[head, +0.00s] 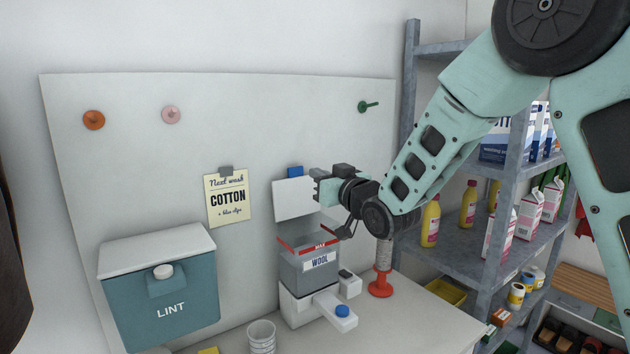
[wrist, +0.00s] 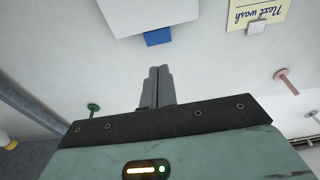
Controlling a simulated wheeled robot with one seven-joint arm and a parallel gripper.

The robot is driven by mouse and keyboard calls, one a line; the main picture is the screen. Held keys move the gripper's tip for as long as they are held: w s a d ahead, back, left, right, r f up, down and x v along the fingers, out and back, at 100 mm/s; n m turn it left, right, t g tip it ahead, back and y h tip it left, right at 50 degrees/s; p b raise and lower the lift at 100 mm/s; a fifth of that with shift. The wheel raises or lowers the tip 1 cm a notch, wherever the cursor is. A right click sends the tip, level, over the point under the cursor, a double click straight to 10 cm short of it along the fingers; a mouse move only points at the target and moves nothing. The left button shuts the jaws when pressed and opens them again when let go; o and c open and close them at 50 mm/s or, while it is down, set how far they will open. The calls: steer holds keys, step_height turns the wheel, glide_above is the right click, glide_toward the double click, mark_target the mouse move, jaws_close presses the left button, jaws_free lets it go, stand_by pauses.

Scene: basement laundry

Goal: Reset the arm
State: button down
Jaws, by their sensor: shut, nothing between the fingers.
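My gripper (wrist: 158,72) is shut and empty in the wrist view, with its two fingers pressed together. In the head view my gripper (head: 326,188) is at the end of the raised, bent arm, in front of the white board and above and right of the WOOL dispenser. The grey dispenser (head: 310,264) has a red MAX line and a white base with a blue button (head: 342,311). A white panel (head: 294,202) with a blue piece stands above it. My gripper appears apart from everything.
A teal LINT bin (head: 165,297) hangs at left. A note reading COTTON (head: 227,198) is clipped to the board (head: 140,150). A clear cup (head: 262,337) and a red-based post (head: 381,284) stand on the counter (head: 415,320). Metal shelves (head: 445,250) with bottles and cartons are at right.

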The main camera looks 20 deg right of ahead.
steer(key=r+b+v, duration=0.1)
steer(key=b+v, duration=0.2)
steer(key=v, duration=0.4)
steer(key=s+a+f+n+g+h, duration=0.1)
steer(key=s+a+f+g, duration=0.45)
steer(key=s+f, duration=0.4)
steer(key=s+a+f+n+g+h, duration=0.15)
steer(key=s+a+f+g, duration=0.45)
steer(key=s, duration=0.6)
steer(key=s+d+f+n+g+h, duration=0.1)
steer(key=s+g, duration=0.5)
steer(key=s, duration=0.8)
step_height(320, 180, down, 2)
steer(key=shift+s+d+f+n+h, duration=0.2)
steer(key=shift+d+n+h, duration=0.15)
steer(key=shift+d+h, duration=0.65)
steer(key=shift+d+g, duration=0.15)
steer(key=shift+g, duration=0.1)
